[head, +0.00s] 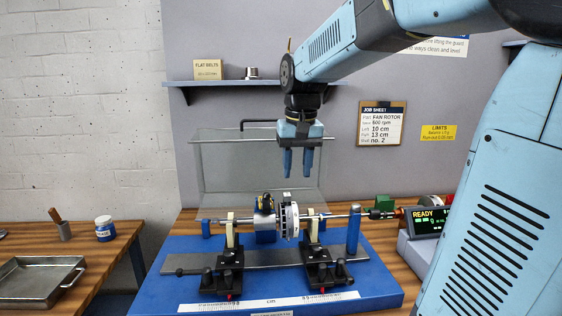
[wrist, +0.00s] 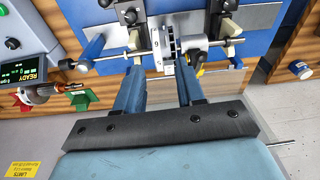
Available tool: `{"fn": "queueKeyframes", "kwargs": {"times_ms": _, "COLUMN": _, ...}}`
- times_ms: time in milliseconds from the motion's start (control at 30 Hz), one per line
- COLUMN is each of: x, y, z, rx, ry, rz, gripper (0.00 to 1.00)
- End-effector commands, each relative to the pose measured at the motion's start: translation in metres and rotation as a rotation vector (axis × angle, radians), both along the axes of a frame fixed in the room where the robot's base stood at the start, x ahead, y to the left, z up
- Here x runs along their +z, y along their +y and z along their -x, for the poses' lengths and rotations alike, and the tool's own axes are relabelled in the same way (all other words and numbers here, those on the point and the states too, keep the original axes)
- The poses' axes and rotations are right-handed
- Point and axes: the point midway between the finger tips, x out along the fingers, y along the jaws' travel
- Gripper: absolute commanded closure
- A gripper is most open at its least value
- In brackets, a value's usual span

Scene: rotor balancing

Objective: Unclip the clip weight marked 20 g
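The disc also shows in the wrist view (wrist: 157,62), edge towards me, with a figure that looks like 9. No weight marked 20 g can be read in either view, and I cannot single out a clip on the disc. My gripper (head: 297,175) is open and empty, pointing down above the disc and apart from it. In the wrist view its two fingers (wrist: 158,88) stand apart, with the disc beyond them.
The rotor rests on two black stands on a blue base (head: 180,284). A raised clear guard (head: 225,160) stands behind it. A blue post (head: 353,228) and a READY display (head: 426,220) are to the right. A metal tray (head: 40,280) lies on the left table.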

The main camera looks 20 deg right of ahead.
Motion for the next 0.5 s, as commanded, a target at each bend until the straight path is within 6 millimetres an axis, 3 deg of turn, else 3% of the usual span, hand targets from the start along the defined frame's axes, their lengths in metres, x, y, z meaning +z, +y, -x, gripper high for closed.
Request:
{"fn": "queueKeyframes", "kwargs": {"times_ms": 33, "x": -0.001, "y": 0.0, "z": -0.015, "rx": -0.009, "ry": 0.027, "rz": -0.001, "gripper": 0.62}}
{"fn": "queueKeyframes", "kwargs": {"times_ms": 200, "x": -0.005, "y": 0.0, "z": -0.05, "rx": -0.037, "ry": 0.095, "rz": -0.003, "gripper": 0.62}}
{"fn": "queueKeyframes", "kwargs": {"times_ms": 500, "x": -0.011, "y": 0.0, "z": -0.072, "rx": -0.056, "ry": 0.138, "rz": -0.003, "gripper": 0.62}}
